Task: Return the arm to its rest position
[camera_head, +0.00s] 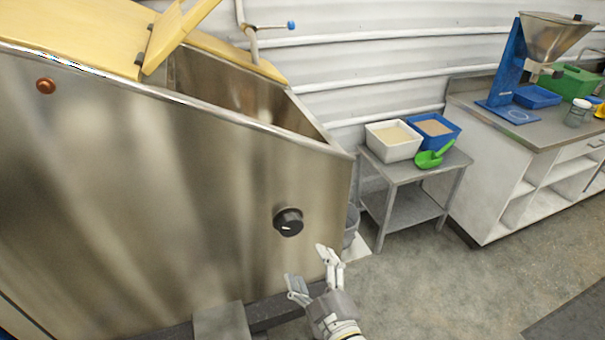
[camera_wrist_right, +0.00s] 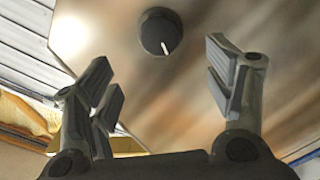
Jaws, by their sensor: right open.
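My right gripper (camera_head: 310,272) is open and empty in the head view, in front of the lower right part of a large steel hopper (camera_head: 150,190). A black knob (camera_head: 288,222) with a white mark is on the hopper's front face, just above and left of the gripper's fingers. In the right wrist view the open fingers (camera_wrist_right: 168,95) stand apart, and the knob (camera_wrist_right: 160,32) is beyond them near the top, not touched. My left gripper is not in view.
A small steel table (camera_head: 410,172) holds a white bin (camera_head: 393,147), a blue bin (camera_head: 440,122) and a green scoop (camera_head: 433,157). A counter (camera_head: 540,140) with a funnel stand (camera_head: 508,65) is at the right. The floor (camera_head: 420,280) right of the gripper is clear.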

